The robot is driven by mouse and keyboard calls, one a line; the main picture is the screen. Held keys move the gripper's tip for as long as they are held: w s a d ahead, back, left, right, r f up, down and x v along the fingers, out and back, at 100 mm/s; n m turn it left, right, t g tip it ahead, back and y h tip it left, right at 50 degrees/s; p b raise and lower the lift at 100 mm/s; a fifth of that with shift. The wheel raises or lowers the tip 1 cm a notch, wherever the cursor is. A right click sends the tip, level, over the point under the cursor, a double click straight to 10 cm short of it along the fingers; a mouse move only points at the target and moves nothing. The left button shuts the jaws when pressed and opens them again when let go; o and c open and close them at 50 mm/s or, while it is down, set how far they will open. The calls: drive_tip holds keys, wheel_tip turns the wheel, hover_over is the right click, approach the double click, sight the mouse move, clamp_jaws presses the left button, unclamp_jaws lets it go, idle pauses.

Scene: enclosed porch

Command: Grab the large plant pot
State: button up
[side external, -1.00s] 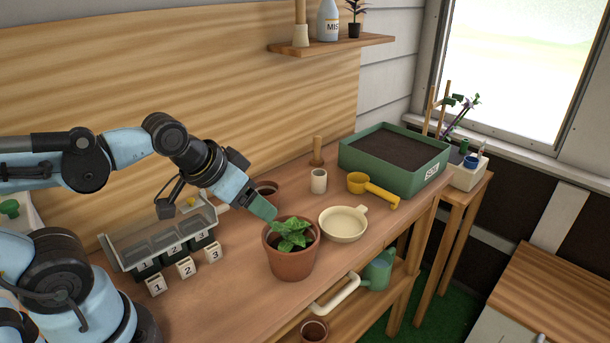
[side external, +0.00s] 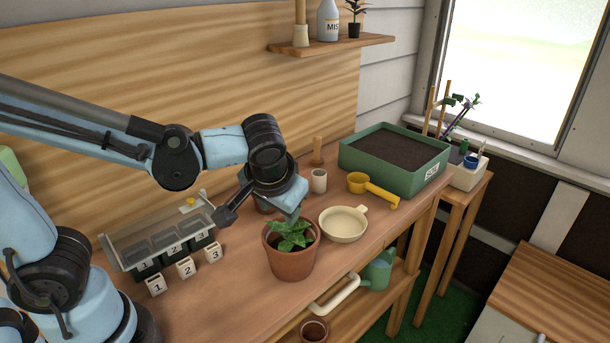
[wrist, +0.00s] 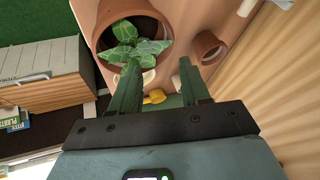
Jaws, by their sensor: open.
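The large terracotta plant pot (side external: 291,265) stands upright on the wooden bench with a leafy green plant (side external: 291,237) in it. In the wrist view the pot (wrist: 108,22) is at the upper left, its plant (wrist: 136,46) just beyond the left finger. My gripper (wrist: 158,78) has its two green fingers apart with nothing between them. In the side view my gripper (side external: 294,208) is above and behind the pot, close to the leaves; its fingertips are mostly hidden there. I cannot tell whether a finger touches a leaf.
A smaller empty pot (wrist: 209,47) stands behind the large one, partly hidden by my arm in the side view. A cream dish (side external: 343,224) is close on the right. A yellow scoop (side external: 373,190), green soil tray (side external: 394,165) and numbered blocks (side external: 185,267) are around. Bench front is clear.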

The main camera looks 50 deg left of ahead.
drive_tip(key=w+d+n+y, duration=0.2)
drive_tip(key=d+n+y, duration=0.2)
drive_tip(key=d, duration=0.2)
drive_tip(key=n+t+y, duration=0.2)
drive_tip(key=n+y, duration=0.2)
drive_tip(key=n, duration=0.1)
approach(308, 225)
drive_tip(key=x, duration=0.7)
drive_tip(key=shift+a, duration=0.1)
clamp_jaws()
